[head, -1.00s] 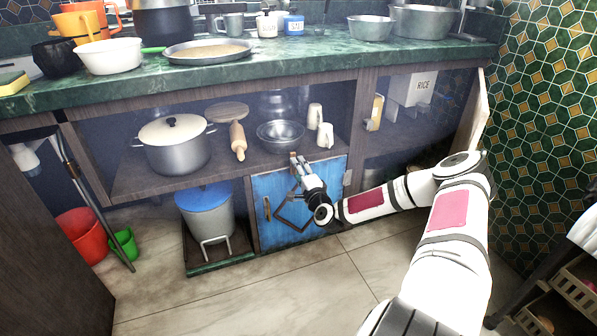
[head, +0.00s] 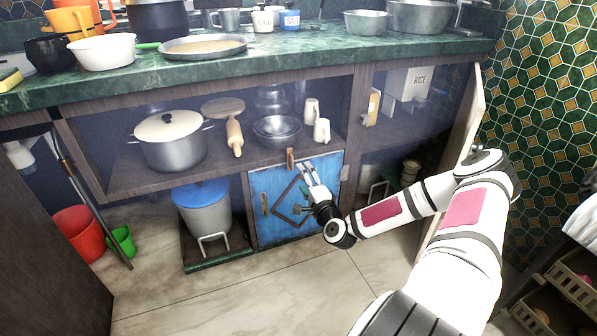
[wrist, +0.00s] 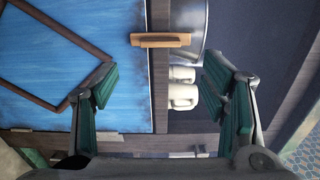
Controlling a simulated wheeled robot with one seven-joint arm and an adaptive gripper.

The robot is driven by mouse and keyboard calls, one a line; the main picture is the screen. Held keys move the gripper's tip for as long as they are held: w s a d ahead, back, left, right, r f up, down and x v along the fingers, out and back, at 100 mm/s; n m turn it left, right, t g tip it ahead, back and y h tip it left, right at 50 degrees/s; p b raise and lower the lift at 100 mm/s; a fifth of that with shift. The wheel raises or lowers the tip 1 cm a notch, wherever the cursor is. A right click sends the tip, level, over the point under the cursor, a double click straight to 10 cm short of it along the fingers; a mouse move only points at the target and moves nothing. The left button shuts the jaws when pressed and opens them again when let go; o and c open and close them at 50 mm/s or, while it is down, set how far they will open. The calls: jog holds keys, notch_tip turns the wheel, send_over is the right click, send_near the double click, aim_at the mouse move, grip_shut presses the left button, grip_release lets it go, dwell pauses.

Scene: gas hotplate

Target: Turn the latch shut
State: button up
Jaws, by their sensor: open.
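The latch (head: 290,159) is a small wooden bar at the top edge of the blue door (head: 265,187). It stands upright in the head view, overlapping the door's top edge and the frame above. In the wrist view the latch (wrist: 160,40) lies crosswise over the seam between the blue door (wrist: 60,90) and the dark frame. My gripper (head: 308,170) is open and empty, just right of and slightly below the latch. In the wrist view, my gripper's fingers (wrist: 160,85) are spread wide, with the latch ahead of them and apart from both.
The shelf above the door holds mugs (head: 321,131), a metal bowl (head: 277,130), a rolling pin (head: 235,138) and a pot (head: 171,141). A lidded bin (head: 204,212) stands left of the door. An open cabinet door (head: 470,125) is at right. Floor in front is clear.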

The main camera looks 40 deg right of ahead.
jog(key=shift+v, duration=2.1)
